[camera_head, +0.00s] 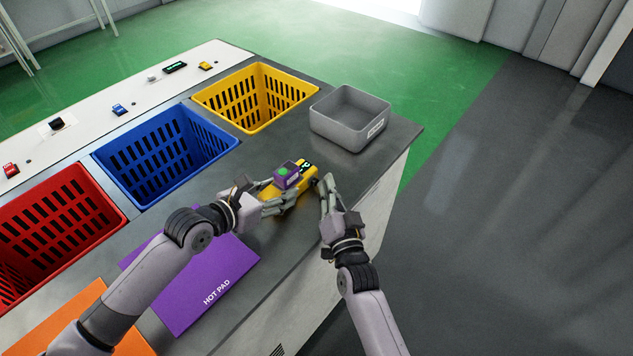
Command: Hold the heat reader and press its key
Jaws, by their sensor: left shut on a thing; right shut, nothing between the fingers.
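The heat reader (276,191) appears to be the yellow hand-held device with a dark end bearing a light mark. My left gripper (284,201) is shut on it near the middle of the grey counter. A small purple block (285,178) with a green spot on it shows right at the reader, partly in front of it; I cannot tell whether they touch. My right gripper (327,182) is shut and empty, its fingertips close beside the reader's right end. I cannot tell whether they touch it. The key is not clearly visible.
A purple hot pad (224,262) and an orange pad (68,318) lie at the front left. Red (112,222), blue (215,147) and yellow (288,112) baskets line the back. A grey bin (345,136) stands at the far right corner. A white belt (90,102) carries several small items.

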